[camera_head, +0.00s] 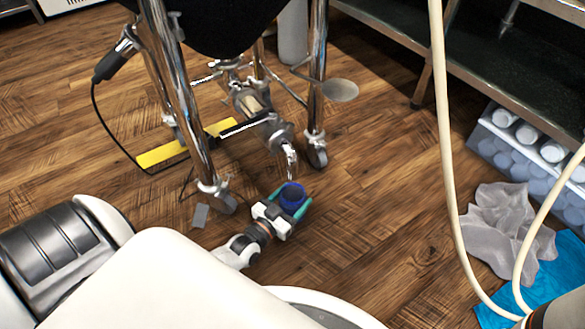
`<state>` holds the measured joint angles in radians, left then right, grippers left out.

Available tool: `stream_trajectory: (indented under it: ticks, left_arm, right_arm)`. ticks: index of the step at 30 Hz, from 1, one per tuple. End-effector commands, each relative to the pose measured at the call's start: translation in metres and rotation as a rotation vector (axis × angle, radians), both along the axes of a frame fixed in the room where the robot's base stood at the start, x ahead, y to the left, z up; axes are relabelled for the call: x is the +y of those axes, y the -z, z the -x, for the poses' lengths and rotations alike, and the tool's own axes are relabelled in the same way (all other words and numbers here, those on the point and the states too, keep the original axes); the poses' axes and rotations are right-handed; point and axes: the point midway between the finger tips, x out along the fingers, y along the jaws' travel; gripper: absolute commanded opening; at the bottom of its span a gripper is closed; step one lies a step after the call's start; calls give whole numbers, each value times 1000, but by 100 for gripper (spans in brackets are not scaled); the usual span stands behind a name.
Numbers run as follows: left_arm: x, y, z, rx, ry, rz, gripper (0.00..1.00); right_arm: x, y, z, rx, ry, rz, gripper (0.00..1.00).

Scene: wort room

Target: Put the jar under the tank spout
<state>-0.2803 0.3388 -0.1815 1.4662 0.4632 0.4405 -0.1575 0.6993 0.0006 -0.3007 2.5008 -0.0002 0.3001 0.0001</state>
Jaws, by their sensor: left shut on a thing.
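The jar (292,194), small with a dark blue rim, is in the middle of the head view. My left gripper (288,203) is shut on it, with a teal fingertip on either side. The jar appears upright with its opening facing up, low near the floor. The tank spout (290,158), a shiny metal outlet, hangs just above the jar's rim in the picture. I cannot tell exactly how they line up in depth. The tank (225,28) is the dark body at the top, on metal legs. My right gripper is out of view.
Tank legs (183,95) with wheels stand left and right of the spout. A yellow bar (160,155) and a black cable lie at left. A pale hose (446,130), grey cloth (505,230), blue cloth (550,285) and bottle crate (500,155) are at right. Wooden floor between is clear.

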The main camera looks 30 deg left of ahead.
Motion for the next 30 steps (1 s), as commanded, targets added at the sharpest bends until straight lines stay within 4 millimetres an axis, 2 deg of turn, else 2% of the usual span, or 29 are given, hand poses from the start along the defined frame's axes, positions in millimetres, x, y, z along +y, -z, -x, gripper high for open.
stream_trajectory:
  ticks: [2, 3, 6, 17, 20, 30]
  left_arm:
    - [0, 2, 0, -1, 0, 0, 39]
    - [0, 2, 0, 0, 0, 0, 74]
    - [0, 2, 0, 0, 0, 0, 89]
    - [0, -2, 3, 2, 0, 0, 89]
    - [1, -3, 17, 5, 0, 0, 89]
    - [7, -4, 88, 5, 0, -1, 89]
  right_arm:
    - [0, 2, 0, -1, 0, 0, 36]
    - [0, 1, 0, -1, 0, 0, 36]
    - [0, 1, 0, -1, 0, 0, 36]
    - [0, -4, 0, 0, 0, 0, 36]
    - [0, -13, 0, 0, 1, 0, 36]
    - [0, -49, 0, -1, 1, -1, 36]
